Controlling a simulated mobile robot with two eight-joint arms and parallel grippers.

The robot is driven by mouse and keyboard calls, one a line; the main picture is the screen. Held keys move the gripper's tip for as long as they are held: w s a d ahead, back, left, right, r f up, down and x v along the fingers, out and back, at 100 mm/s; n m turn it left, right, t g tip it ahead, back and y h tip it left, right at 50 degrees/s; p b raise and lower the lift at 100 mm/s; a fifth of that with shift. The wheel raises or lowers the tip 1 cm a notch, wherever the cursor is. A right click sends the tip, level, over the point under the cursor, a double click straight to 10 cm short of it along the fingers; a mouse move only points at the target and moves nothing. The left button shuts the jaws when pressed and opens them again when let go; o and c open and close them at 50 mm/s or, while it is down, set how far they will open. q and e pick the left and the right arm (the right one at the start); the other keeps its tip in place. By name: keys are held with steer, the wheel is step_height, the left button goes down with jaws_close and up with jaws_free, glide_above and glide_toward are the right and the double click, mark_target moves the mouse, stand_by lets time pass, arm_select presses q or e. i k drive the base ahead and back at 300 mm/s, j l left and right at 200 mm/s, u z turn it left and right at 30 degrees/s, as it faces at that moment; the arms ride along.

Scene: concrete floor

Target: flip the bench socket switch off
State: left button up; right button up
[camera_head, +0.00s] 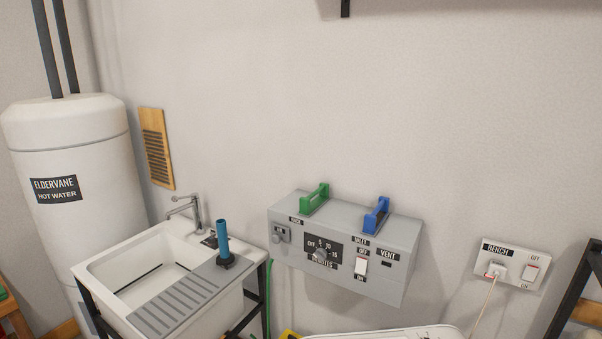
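The bench socket (509,263) is a white plate on the wall at the right, labelled BENCH. A white plug (495,271) with a pale cord sits in its left half. Its rocker switch (531,272) is at the right of the plate, with OFF printed above and ON below. A reddish band shows near the top of the rocker; its exact tilt is too small to tell. Neither of my grippers is in view.
A grey wall box (345,250) with a dial, a switch and green and blue handles hangs left of the socket. A white sink (150,275) and water tank (75,160) stand further left. A dark frame (578,290) stands right of the socket. A white surface (390,333) lies below.

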mark_target(529, 273)
steer(key=z, duration=1.4)
